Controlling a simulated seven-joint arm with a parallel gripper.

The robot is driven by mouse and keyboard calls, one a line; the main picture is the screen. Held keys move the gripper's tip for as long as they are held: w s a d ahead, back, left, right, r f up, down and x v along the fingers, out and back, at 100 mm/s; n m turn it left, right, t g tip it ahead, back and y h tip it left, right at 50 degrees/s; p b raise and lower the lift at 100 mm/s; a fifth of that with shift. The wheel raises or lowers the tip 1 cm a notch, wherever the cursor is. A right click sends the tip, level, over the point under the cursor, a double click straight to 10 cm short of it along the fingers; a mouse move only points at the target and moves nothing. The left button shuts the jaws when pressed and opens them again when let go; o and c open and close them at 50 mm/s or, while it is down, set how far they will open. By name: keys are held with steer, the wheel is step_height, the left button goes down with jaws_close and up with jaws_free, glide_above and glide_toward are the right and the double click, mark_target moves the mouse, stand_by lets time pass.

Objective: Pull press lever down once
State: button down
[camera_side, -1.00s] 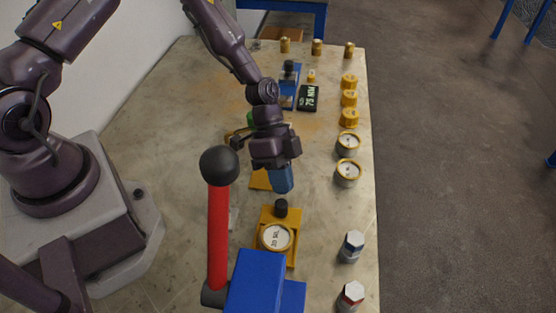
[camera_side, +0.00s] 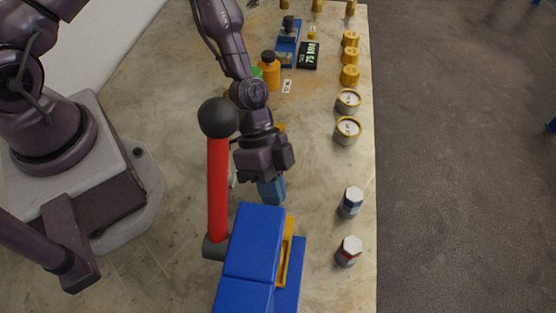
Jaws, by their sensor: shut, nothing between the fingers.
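The press lever is a red bar (camera_side: 218,185) with a dark ball knob (camera_side: 218,118) on top. It stands upright on a dark hub (camera_side: 214,246) at the left side of the blue press (camera_side: 255,240). My gripper (camera_side: 271,190) points down, shut and empty, to the right of the lever and behind the press head. It looks apart from the lever, though depth is hard to judge. A yellow fixture (camera_side: 288,250) shows in part along the right of the press head, which hides the rest.
Round yellow-rimmed vessels (camera_side: 347,130) and yellow caps (camera_side: 350,75) line the right edge. An orange bottle (camera_side: 269,70) and a black display (camera_side: 308,55) stand farther back.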

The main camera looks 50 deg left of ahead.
steer(key=shift+s+d, duration=0.35)
steer(key=shift+s, duration=0.15)
steer(key=shift+r, duration=0.15)
steer(key=s+a+r+n+y, duration=0.1)
steer(key=a+r+n+y, duration=0.25)
steer(key=a+r, duration=0.4)
steer(key=a+r+n+y, duration=0.2)
steer(key=a+r+n, duration=0.3)
steer(key=a, duration=0.5)
steer(key=s+a+r+n+t+y, duration=0.1)
steer(key=s+a+r+t, duration=0.1)
steer(key=r, duration=0.7)
steer(key=s+a+r+n+t, duration=0.2)
steer(key=r+t, duration=0.3)
steer(key=r, duration=0.5)
steer(key=shift+t+y, duration=0.3)
steer(key=shift+y, duration=0.05)
